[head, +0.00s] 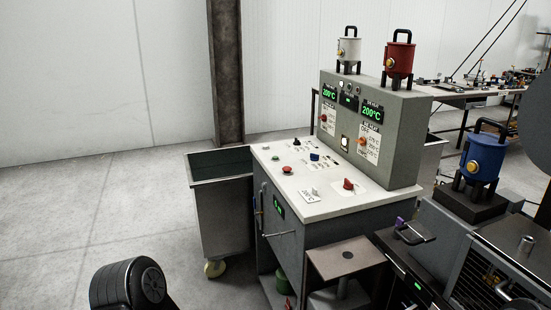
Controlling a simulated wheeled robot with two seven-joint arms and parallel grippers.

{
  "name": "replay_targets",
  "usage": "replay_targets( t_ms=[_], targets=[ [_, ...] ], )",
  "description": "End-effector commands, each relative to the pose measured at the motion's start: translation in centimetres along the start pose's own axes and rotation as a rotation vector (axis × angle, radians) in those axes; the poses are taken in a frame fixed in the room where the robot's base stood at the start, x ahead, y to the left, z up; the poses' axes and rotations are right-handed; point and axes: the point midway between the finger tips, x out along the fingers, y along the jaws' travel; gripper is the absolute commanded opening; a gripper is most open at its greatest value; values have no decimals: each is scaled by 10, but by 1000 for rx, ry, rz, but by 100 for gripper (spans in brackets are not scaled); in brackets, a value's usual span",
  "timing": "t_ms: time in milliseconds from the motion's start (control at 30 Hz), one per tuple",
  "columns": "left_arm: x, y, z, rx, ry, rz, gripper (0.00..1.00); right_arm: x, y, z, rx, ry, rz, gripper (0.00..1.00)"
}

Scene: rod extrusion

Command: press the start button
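The control desk (315,209) stands in the middle of the head view with a white top. On its left part are a small green button (275,158) and a red round button (287,170) just in front of it. A dark blue knob (314,157) and a red knob (348,184) sit further right. The labels are too small to read, so I cannot tell for certain which button is the start button. Neither of my grippers is in view. A dark rounded part at the bottom left seems to be my own arm.
A grey upright cabinet (398,125) with green 200°C displays rises from the desk's back right. A wheeled bin (222,215) stands against the desk's left side. A blue canister (482,158) and dark machinery are at the right. The floor at left is clear.

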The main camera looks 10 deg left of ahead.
Motion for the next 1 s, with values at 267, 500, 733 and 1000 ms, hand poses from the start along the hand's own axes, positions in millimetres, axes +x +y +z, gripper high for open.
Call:
replay_targets(
  t_ms=[267,500,733,1000],
  targets=[
    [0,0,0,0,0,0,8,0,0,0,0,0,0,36],
    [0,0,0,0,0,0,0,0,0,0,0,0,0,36],
    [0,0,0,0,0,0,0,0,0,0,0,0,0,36],
    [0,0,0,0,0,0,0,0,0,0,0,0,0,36]
  ],
)
